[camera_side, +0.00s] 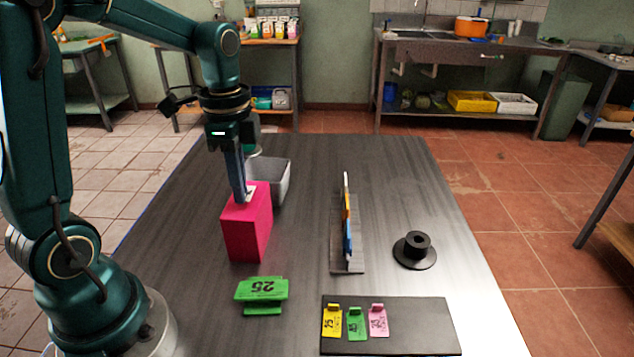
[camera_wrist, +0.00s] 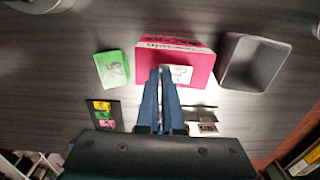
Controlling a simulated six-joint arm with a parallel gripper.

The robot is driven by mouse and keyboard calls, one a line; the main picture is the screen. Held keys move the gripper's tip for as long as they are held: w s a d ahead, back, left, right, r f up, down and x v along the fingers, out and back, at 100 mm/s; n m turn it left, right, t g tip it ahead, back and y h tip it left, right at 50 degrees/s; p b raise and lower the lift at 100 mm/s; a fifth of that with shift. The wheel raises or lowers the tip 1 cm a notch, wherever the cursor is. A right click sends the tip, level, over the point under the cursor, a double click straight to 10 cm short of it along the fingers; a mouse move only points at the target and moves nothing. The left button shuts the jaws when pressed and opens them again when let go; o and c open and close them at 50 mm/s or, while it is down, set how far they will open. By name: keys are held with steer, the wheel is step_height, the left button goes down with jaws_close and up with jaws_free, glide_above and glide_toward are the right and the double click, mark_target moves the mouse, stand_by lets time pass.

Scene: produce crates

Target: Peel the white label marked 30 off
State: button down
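A bright pink box (camera_side: 247,230) stands upright on the dark table, and it also shows in the wrist view (camera_wrist: 200,55). A small white label (camera_side: 250,190) lies on its top; the wrist view shows the label (camera_wrist: 182,74) with a mark too small to read. My gripper (camera_side: 240,199) points down with its fingertips at the box top, beside the label. In the wrist view the fingers (camera_wrist: 160,69) are close together with a narrow gap along them. I cannot tell whether the label's edge is between them.
A grey bin (camera_side: 283,185) stands just behind the box. A green block marked 25 (camera_side: 261,289) lies in front. A rack (camera_side: 347,262) with upright coloured panels and a black spool (camera_side: 415,250) are to the right. A black board (camera_side: 430,325) with yellow, green and pink tags lies at front right.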

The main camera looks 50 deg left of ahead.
steer(key=shift+r, duration=1.3)
stand_by(0.4)
step_height(320, 180, up, 6)
steer(key=shift+r, duration=0.25)
stand_by(0.5)
